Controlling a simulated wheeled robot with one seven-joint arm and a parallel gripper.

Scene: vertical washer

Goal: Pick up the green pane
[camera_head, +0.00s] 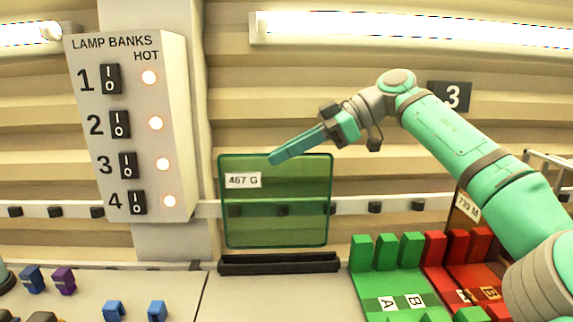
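The green pane (276,215) is a see-through upright sheet with a white label reading "467 G". It stands at the middle of the view, its lower edge at or just above a black slotted holder (279,263). My gripper (272,160) comes in from the right, its long green fingers pointing left and slightly down. The fingertips overlap the upper part of the pane in the picture. I cannot tell whether they touch it or are in front of it. From this side the fingers look like one bar, so their opening is hidden.
A lamp switch panel (131,125) stands at the left. A green block rack (375,285) and a red one (462,272) sit at the right, below my arm. A brown pane labelled "739 M" (468,207) is partly behind my arm. Blue clips (113,311) lie at lower left.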

